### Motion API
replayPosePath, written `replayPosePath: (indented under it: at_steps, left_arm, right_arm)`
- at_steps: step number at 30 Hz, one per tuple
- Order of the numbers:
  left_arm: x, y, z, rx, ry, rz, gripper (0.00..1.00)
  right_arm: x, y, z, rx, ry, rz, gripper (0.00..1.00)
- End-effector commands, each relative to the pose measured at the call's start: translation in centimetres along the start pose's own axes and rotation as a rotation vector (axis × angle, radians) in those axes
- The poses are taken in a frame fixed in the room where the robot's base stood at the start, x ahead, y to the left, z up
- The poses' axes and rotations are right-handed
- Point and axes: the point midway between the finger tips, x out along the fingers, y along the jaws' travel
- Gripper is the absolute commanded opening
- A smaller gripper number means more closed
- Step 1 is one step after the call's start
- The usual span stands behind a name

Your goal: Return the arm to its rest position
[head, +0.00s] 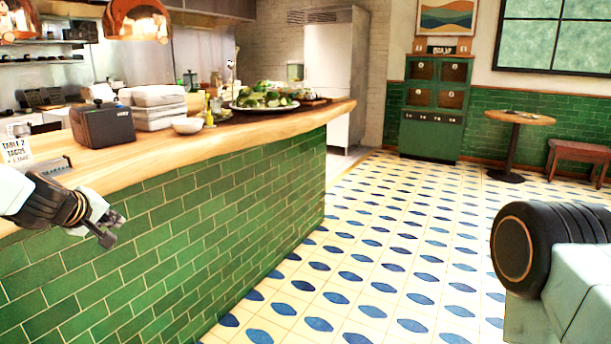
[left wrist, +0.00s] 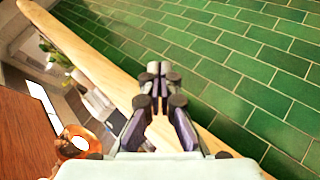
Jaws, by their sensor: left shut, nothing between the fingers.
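My left gripper (head: 108,230) comes in from the left in the head view, in front of the green tiled face of the counter (head: 230,220). It hangs a little below the wooden top and points right and down. In the left wrist view the same gripper (left wrist: 159,70) shows its two fingers together at the tips, with nothing between them. The wooden counter edge and green tiles lie beyond the fingertips there. My right gripper does not show in either view.
A black printer-like box (head: 103,125), a white stack (head: 158,107), a bowl (head: 187,125) and a food platter (head: 264,104) stand on the counter. A table sign (head: 16,150) stands near my left arm. The patterned floor (head: 400,250) is open to a green cabinet (head: 434,105) and round table (head: 513,117).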

Motion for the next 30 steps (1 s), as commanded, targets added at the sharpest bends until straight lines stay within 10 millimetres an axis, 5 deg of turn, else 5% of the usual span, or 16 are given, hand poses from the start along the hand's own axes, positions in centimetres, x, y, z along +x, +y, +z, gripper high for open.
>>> replayPosePath:
  at_steps: [6, 14, 23, 30]
  left_arm:
    - [1.8, -5.2, 9.6, 0.176, -0.054, -0.122, 0.00]
    - [1.2, -11.5, 20.3, 0.384, -0.149, -0.207, 0.00]
    - [-2.8, -19.0, 31.9, 0.598, -0.321, -0.258, 0.00]
    - [-8.2, -25.0, 40.0, 0.737, -0.510, -0.289, 0.00]
  right_arm:
    - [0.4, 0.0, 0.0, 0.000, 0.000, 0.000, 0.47]
    - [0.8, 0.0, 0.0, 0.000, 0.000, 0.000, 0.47]
    - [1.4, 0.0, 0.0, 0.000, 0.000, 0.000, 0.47]
    - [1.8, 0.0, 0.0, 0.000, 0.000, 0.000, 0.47]
